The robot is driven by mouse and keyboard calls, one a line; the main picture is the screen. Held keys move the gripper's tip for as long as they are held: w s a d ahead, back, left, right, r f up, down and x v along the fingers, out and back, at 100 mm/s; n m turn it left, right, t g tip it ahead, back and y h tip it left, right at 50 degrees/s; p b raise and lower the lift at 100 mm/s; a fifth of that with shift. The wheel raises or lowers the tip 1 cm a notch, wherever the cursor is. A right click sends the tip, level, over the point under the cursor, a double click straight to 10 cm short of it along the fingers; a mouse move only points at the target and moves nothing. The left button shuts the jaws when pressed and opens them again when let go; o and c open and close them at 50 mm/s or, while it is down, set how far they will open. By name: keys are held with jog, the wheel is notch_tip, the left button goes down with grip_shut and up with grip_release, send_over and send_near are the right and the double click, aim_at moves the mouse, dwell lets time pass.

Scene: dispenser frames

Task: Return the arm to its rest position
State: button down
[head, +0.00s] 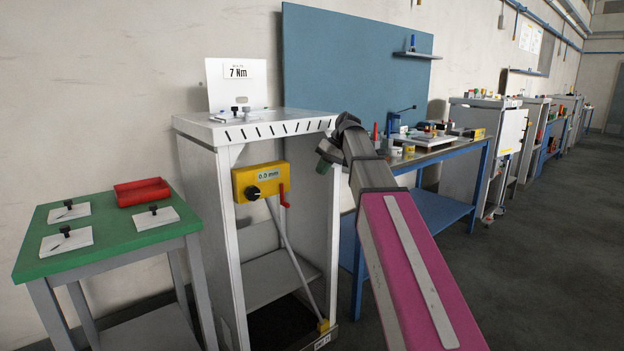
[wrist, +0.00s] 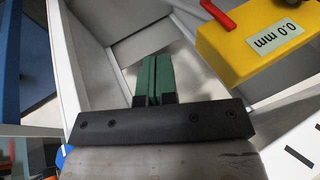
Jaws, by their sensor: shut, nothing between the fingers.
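My arm (head: 405,260) with a pink link reaches in from the lower right in the head view. My gripper (wrist: 156,62) shows in the wrist view with its two green fingers together and nothing between them. In the head view my gripper (head: 323,164) is partly hidden by my wrist, close to the right front edge of the white dispenser frame (head: 215,200). The yellow box (head: 258,182) with a "0.0 mm" display and a red lever hangs in that frame, left of my gripper. The yellow box (wrist: 255,40) is at upper right in the wrist view.
A green table (head: 110,235) with a red tray (head: 143,192) and several white plates stands at left. A blue workbench (head: 450,152) with small items stands behind my arm. A "7 Nm" sign (head: 238,85) stands on the frame. The floor at right (head: 560,240) is clear.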

jog(key=shift+w+d+r, duration=0.2)
jog(key=shift+d+r, duration=0.3)
jog(key=shift+d, duration=0.1)
jog(key=s+d+f+m+h, duration=0.15)
jog(key=s+f, duration=0.25)
jog(key=f, duration=0.8)
jog(key=s+d+f+m+h, duration=0.15)
jog(key=s+f, duration=0.25)
jog(key=f, duration=0.8)
jog(key=s+d+f+m+h, duration=0.1)
jog(key=s+d+f, duration=0.1)
jog(key=s+f, duration=0.6)
jog(key=s+d+f+m+h, duration=0.1)
jog(key=s+d+f+m, duration=0.1)
jog(key=s+f, duration=0.6)
notch_tip(320, 180, down, 4)
jog(key=shift+d+f+m+h, duration=0.1)
jog(key=shift+d+m+h, duration=0.25)
jog(key=shift+d, duration=0.5)
